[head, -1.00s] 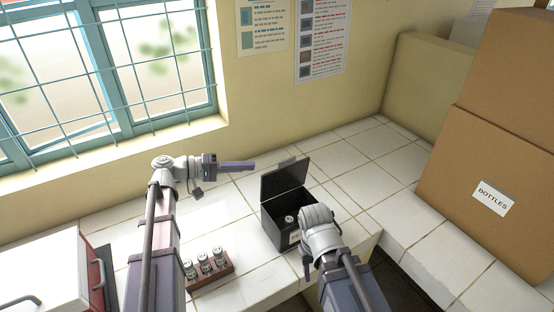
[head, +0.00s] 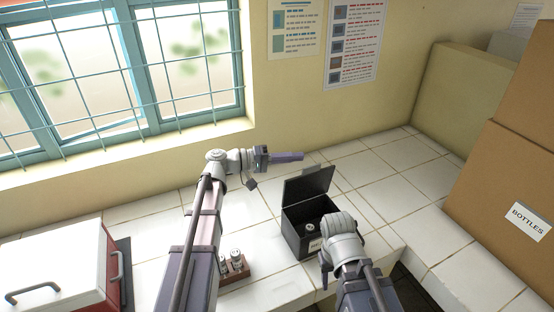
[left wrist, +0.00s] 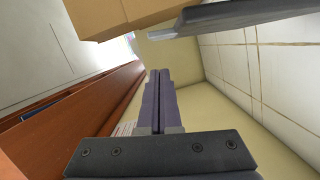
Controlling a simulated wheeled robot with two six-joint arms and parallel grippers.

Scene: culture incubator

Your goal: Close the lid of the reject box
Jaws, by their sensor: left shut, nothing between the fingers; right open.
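The reject box (head: 293,236) is a small black open-topped box on the white tiled counter, with a white label on its front. Its lid (head: 308,184) stands up, open, at the back edge. A capped vial (head: 310,227) shows inside. My left gripper (head: 301,156) is shut and empty, pointing right, just behind and above the lid's top edge; no contact shows. In the left wrist view its fingers (left wrist: 158,74) lie together, with a dark slab that looks like the lid (left wrist: 240,15) above right. My right gripper (head: 325,276) is at the box's front right, its open jaws mostly hidden by its wrist.
A rack (head: 237,270) with capped vials stands left of the box, partly behind my left arm. A red and white case (head: 60,265) is at the far left. Large cardboard boxes (head: 500,190) stand at right. The counter right of the lid is clear.

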